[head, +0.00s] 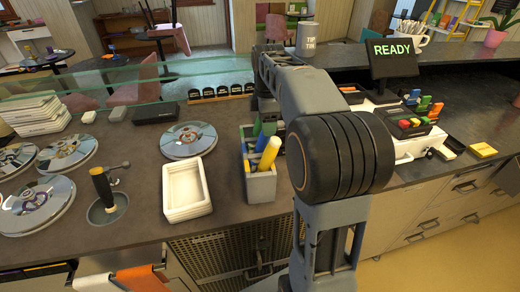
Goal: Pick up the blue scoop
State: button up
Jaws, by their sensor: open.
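A grey divided holder (262,187) stands on the dark counter left of my arm. A blue handle (268,129), which looks like the blue scoop's, stands in its back part, beside a green handle (257,127). A yellow handle (269,153) leans in front of it and hides its lower part. My arm rises on the right and bends over toward the back of the holder. Its dark wrist end shows just behind the holder, but I cannot make out my gripper's fingers.
White trays (187,212) are stacked left of the holder. A black-handled tool (102,188) stands in a round metal well. Round metal lids (188,138) lie on the counter. A READY screen (393,58) and a rack of coloured pieces stand on the right.

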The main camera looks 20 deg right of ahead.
aim_at(260, 152)
jog(key=shift+f, duration=1.8)
grip_shut()
